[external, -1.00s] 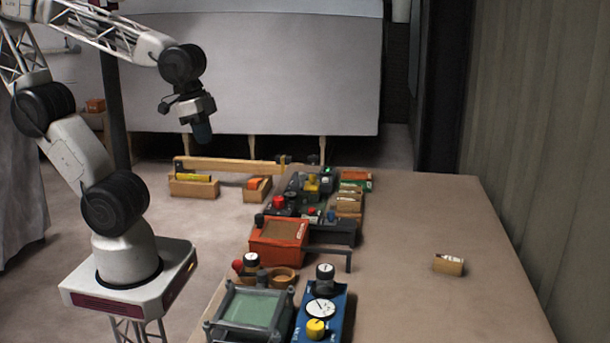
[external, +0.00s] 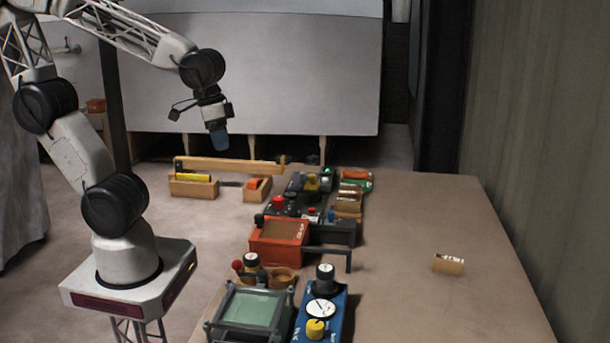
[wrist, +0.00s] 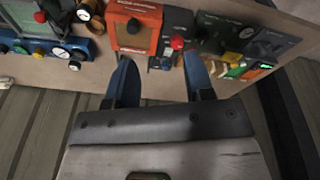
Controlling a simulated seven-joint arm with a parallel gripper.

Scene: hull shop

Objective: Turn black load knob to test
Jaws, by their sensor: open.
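No label reading "load" or "test" is legible. A black knob with a white-marked cap (external: 325,271) stands at the far end of a blue gauge unit (external: 340,312), above its white dial. Another black, white-capped knob (external: 251,261) stands near the green-screened box. In the wrist view, a black knob (wrist: 75,65) shows on the blue unit beside its dial. I cannot tell which is the load knob.
An orange box (external: 279,242) and a green-screened box (external: 248,308) stand along the table's left side. A red button (external: 278,202) is farther back. A small cardboard box (external: 448,264) sits on the right; the table (external: 430,215) is otherwise clear there.

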